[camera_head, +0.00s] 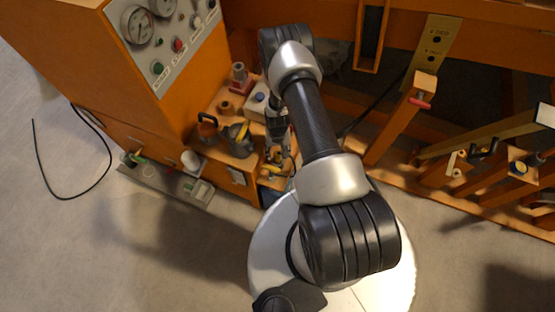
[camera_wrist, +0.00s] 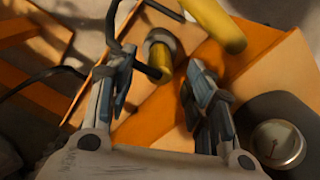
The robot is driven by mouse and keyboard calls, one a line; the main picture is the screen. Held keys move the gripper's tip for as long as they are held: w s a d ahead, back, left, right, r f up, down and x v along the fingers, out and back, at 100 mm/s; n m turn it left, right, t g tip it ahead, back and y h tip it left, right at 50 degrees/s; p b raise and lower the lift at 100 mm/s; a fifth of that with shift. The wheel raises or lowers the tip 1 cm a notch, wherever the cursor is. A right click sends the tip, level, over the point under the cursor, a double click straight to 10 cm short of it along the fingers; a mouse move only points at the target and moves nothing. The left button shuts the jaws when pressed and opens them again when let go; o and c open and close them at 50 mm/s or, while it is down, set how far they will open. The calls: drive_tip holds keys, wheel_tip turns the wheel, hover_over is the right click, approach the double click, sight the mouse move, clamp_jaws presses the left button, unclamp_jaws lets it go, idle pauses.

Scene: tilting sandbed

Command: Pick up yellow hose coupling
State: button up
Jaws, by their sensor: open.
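A short yellow cylinder with a grey collar, which looks like the yellow hose coupling (camera_wrist: 165,68), is in the upper middle of the wrist view, on or just above an orange surface. My gripper (camera_wrist: 156,82) is open, its two fingers on either side of the coupling in the picture. I cannot tell whether they touch it. In the head view my gripper (camera_head: 277,140) points down at the orange shelf, and small yellow parts (camera_head: 273,171) show just below it, partly hidden; I cannot tell which one is the coupling.
An orange control cabinet (camera_head: 110,75) rises further left.

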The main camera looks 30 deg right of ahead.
sight(278, 158)
wheel_tip(278, 158, down, 7)
drive_tip(key=shift+r+b, duration=0.15)
drive_tip(key=shift+b, duration=0.85)
drive_tip(key=shift+c, duration=0.6)
clamp_jaws()
